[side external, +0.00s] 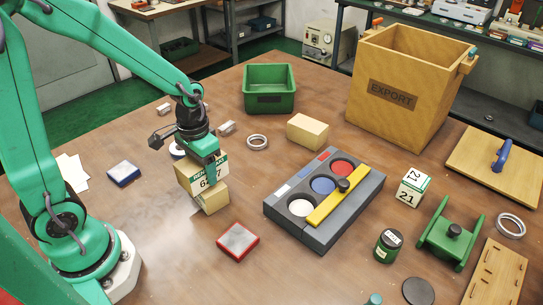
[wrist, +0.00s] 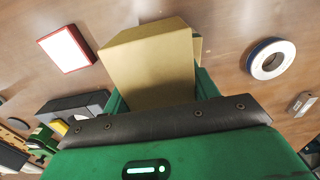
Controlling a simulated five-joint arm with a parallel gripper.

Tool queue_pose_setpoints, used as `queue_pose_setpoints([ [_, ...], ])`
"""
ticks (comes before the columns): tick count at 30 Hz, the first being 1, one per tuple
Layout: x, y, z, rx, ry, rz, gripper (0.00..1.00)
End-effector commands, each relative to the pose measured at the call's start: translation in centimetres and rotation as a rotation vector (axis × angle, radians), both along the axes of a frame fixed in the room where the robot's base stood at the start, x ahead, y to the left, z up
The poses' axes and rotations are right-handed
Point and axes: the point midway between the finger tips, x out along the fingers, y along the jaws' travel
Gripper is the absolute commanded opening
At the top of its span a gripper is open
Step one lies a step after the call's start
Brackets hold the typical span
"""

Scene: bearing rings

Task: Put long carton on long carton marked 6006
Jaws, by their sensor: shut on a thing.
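My gripper (side external: 206,160) is shut on a tan carton (side external: 186,178) with a green and white label; its number is partly covered by a finger. In the wrist view the held carton (wrist: 150,62) fills the space between the fingers. A second tan carton (side external: 213,201) lies below the held one, slightly turned from it. A sliver of this lower carton (wrist: 197,46) shows past the held one in the wrist view. I cannot tell whether the two touch. Another tan carton (side external: 308,131) lies apart, near the table's middle. I cannot read 6006 on any carton.
A red-edged pad (side external: 238,241) lies in front of the cartons, and a blue-edged block (side external: 124,173) to their left. A grey tray with coloured wells (side external: 290,232) stands to the right. A green bin (side external: 268,101) and a wooden EXPORT box (side external: 364,111) stand behind.

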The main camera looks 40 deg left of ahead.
Motion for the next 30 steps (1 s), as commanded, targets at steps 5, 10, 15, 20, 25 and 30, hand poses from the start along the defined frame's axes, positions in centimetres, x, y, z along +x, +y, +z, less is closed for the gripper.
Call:
queue_pose_setpoints([
  [5, 0.06, 0.00, -0.05, 0.000, -0.002, 0.000, 0.18],
  [10, 0.05, 0.00, -0.13, 0.000, -0.002, 0.000, 0.18],
  [15, -0.02, 0.00, -0.43, 0.000, 0.000, 0.000, 0.65],
  [20, -0.02, 0.00, -0.42, 0.000, 0.000, 0.000, 0.81],
  [25, -0.01, 0.00, -0.41, 0.000, 0.000, 0.000, 0.81],
  [30, 0.01, 0.00, -0.19, 0.000, -0.001, 0.000, 0.81],
])
